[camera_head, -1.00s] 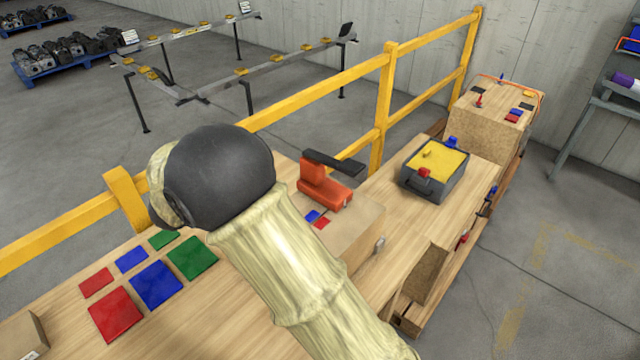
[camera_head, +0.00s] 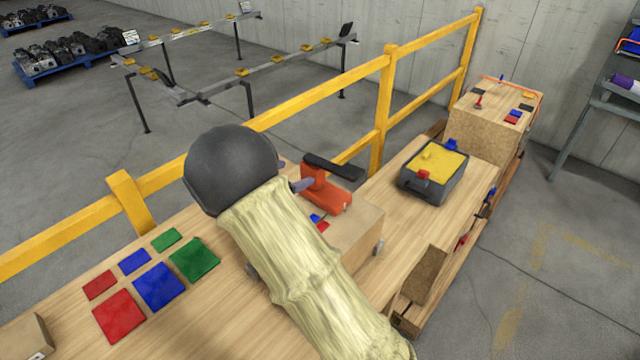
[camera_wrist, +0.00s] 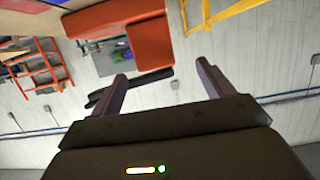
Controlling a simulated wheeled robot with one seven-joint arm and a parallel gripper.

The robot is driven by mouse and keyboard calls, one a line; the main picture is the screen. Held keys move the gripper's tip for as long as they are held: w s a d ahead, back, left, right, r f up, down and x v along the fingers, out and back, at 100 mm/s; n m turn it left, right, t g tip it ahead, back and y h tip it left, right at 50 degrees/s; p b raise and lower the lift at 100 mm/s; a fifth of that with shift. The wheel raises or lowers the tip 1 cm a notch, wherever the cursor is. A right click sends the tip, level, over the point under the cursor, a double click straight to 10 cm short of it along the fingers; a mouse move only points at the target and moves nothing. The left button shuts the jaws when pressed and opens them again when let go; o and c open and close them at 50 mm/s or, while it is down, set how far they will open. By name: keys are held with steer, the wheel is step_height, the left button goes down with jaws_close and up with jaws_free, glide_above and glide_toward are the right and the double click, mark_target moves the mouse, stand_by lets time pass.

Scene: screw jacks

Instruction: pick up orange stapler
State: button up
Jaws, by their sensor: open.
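The orange stapler (camera_head: 326,197) stands on a wooden box, its black top arm raised above the orange body. In the wrist view the orange stapler (camera_wrist: 150,42) shows at the top, just beyond the fingertips, with its dark arm behind them. My gripper (camera_wrist: 163,72) is open, with nothing between its two fingers. In the head view one grey finger of my gripper (camera_head: 303,184) shows right beside the stapler's left side; the rest is hidden behind my arm. I cannot tell whether the finger touches it.
The wooden box (camera_head: 360,230) has small blue and red pieces near the stapler. Red, blue and green tiles (camera_head: 157,286) lie on the bench at left. A grey bin with yellow contents (camera_head: 435,170) stands right. A yellow railing (camera_head: 385,110) runs behind.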

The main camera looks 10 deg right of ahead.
mark_target(307, 169)
steer(key=shift+x, duration=1.3)
steer(key=shift+w+d+p, duration=0.15)
steer(key=shift+d+p, duration=0.35)
steer(key=shift+d, duration=0.05)
steer(key=p+x, duration=0.1)
steer(key=x, duration=0.2)
steer(key=shift+d, duration=0.45)
steer(key=shift+w+d+f, duration=0.1)
steer(key=shift+w+d, duration=0.05)
steer(key=shift+w, duration=0.05)
